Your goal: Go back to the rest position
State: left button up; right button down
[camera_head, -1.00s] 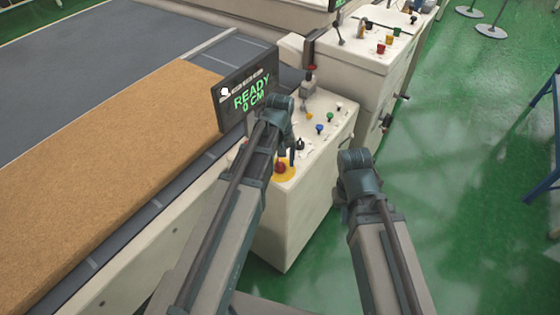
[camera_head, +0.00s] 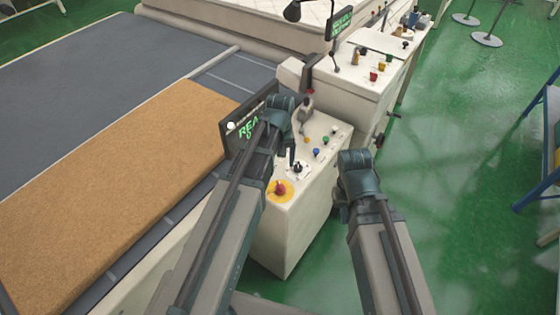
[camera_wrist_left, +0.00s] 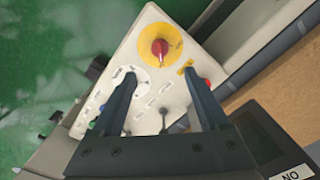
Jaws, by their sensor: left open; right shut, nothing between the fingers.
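My left gripper (camera_head: 292,152) hangs above a white control box (camera_head: 283,240) in the head view. In the left wrist view its two fingers (camera_wrist_left: 158,84) are apart with nothing held, over the button panel (camera_wrist_left: 150,108). The red knob on a yellow disc (camera_wrist_left: 160,48) lies beyond the fingertips, and also shows in the head view (camera_head: 281,188). My right gripper (camera_head: 341,206) is to the right of the box, over the green floor. It is small, mostly hidden by its wrist, and nothing shows in it.
A tan mattress slab (camera_head: 120,190) lies on the dark conveyor (camera_head: 70,110) at left. A display screen (camera_head: 245,128) stands close behind my left wrist, partly hidden. A second white console (camera_head: 350,72) is further back. Green floor (camera_head: 445,150) is open at right, with a blue frame (camera_head: 530,190) beyond.

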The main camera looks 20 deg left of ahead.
pick_arm(q)
jog(key=shift+r, duration=0.1)
dwell(0.4)
jog(key=s+d+f+m+b, duration=0.4)
jog(key=s+d, duration=0.1)
jog(key=s, duration=0.2)
jog(key=s+d+f+m+y+b, duration=0.1)
jog(key=s+d+f+m+b, duration=0.3)
jog(key=s, duration=0.3)
jog(key=shift+s+d+f+m+b, duration=0.2)
jog(key=shift+d+f+m+b, duration=0.1)
jog(key=shift+d+f+b, duration=0.45)
jog(key=shift+d+r, duration=0.1)
jog(key=shift+r, duration=0.05)
dwell(0.5)
